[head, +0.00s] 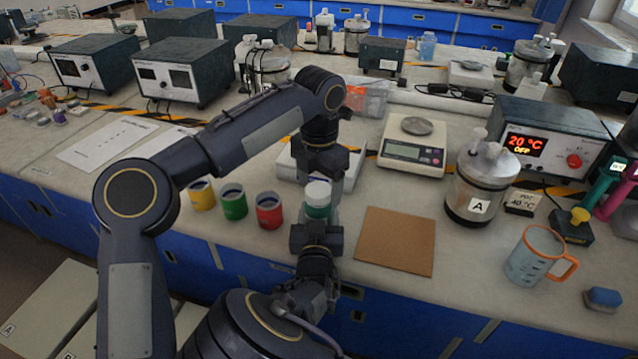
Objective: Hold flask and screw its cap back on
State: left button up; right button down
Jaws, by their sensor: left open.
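A flask (317,212) with a green body stands upright near the front of the bench. Its white cap (318,190) is at the top of the body; I cannot tell whether it is threaded or only resting there. My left gripper (320,176) points down from above, open, with its fingers close around the cap's height. My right gripper (316,230) comes in from the front at the flask's lower body. Its fingertips are hidden, so I cannot tell whether it is closed on the flask.
Yellow (202,198), green (233,206) and red (269,214) containers stand left of the flask. A brown mat (395,241) lies clear to the right. A scale (408,152), a lidded vessel marked A (471,193) and a beaker (530,262) stand further right.

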pick_arm(q)
jog(key=shift+r, duration=2.3)
jog(key=shift+c, duration=0.4)
